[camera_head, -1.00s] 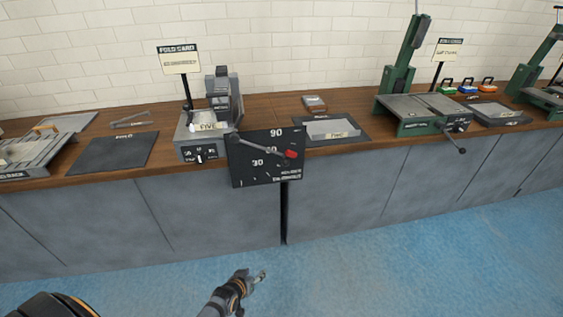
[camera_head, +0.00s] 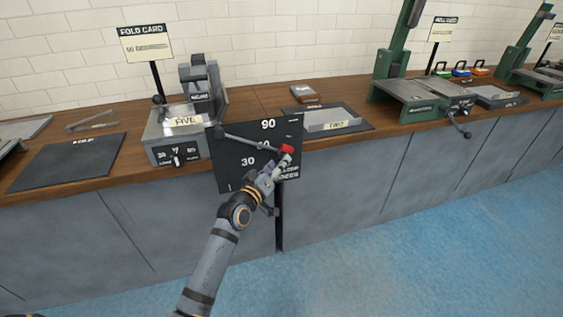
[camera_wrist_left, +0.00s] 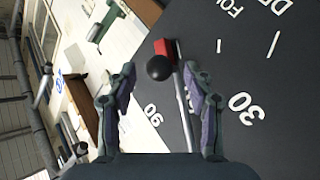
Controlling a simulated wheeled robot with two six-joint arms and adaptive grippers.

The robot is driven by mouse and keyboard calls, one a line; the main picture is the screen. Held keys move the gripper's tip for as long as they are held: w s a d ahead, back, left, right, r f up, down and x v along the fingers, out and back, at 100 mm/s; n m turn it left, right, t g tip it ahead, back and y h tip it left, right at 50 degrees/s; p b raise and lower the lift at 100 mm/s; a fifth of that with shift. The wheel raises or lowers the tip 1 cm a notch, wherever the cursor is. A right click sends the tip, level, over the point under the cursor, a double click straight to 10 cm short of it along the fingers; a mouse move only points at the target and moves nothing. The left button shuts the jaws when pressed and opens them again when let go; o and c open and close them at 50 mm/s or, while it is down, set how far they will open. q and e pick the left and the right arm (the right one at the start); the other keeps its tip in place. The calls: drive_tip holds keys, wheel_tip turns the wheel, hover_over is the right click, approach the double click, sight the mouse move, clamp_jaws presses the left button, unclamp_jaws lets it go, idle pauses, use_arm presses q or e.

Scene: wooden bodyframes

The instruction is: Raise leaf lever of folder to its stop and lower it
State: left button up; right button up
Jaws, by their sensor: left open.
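The folder (camera_head: 180,148) is a grey machine on the bench with a black angle plate (camera_head: 232,172) marked 30 and 90 at its right front. Its leaf lever (camera_head: 245,140) is a thin grey rod that slants across the plate and ends in a red tip (camera_head: 287,149). In the left wrist view the red tip (camera_wrist_left: 166,47) and a black ball (camera_wrist_left: 159,68) show ahead, between the two fingers. My left gripper (camera_head: 285,160) is open at the lever's end; in the wrist view the fingers (camera_wrist_left: 162,95) stand on both sides of the rod. Contact cannot be told. My right gripper is not in view.
A fold card sign (camera_head: 147,42) stands behind the folder. A dark mat (camera_head: 68,160) lies to its left. The blue floor (camera_head: 430,230) is clear.

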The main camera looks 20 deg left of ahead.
use_arm(q)
drive_tip(key=w, duration=0.3)
drive_tip(key=shift+w+d, duration=0.1)
drive_tip(key=shift+d, duration=0.2)
drive_tip(key=shift+r, duration=0.1)
clamp_jaws()
